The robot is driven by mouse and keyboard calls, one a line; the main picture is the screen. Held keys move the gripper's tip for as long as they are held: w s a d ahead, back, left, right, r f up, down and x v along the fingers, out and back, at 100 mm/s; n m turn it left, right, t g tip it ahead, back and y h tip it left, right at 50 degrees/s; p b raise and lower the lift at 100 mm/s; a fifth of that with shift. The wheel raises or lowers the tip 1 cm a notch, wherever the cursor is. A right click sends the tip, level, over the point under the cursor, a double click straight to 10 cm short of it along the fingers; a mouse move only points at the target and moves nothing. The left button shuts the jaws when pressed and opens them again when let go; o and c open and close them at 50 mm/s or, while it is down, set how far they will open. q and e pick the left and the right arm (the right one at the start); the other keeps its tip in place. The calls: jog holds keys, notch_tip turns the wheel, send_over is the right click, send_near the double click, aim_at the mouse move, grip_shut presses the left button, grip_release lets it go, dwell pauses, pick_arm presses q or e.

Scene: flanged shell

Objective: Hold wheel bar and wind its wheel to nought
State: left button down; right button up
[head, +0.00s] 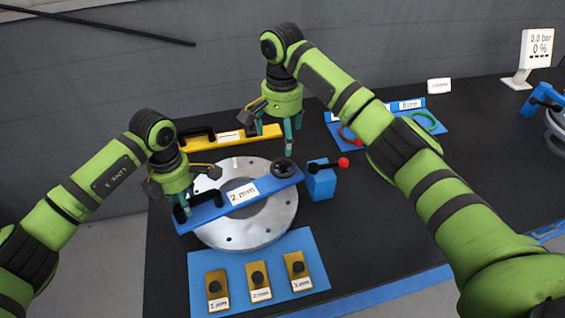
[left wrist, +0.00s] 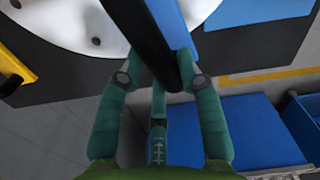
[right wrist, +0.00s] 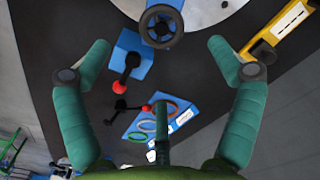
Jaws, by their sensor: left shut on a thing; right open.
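The wheel bar (head: 236,198), blue and labelled "2 mm", lies across the round grey flange (head: 262,226). Its dark handwheel (head: 283,169) sits at its right end and shows at the top of the right wrist view (right wrist: 161,26). My left gripper (head: 184,208) is shut on the bar's black handle at the left end; the handle (left wrist: 160,40) runs between the fingers in the left wrist view. My right gripper (head: 291,148) is open and empty, above and near the handwheel, fingers pointing down. Any mark on the wheel is too small to read.
A yellow bar (head: 225,137) lies behind the flange. A blue block with a red-knobbed lever (head: 321,184) stands right of the wheel. A blue tray with several yellow blocks (head: 238,270) is in front. A display (head: 538,48) reads "0.0 bar 0 %". A blue board holds coloured rings (head: 424,122).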

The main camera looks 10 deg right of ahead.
aim_at(282, 168)
notch_tip(282, 168, down, 10)
jog(key=shift+f, duration=0.25)
jog(key=c, duration=1.1)
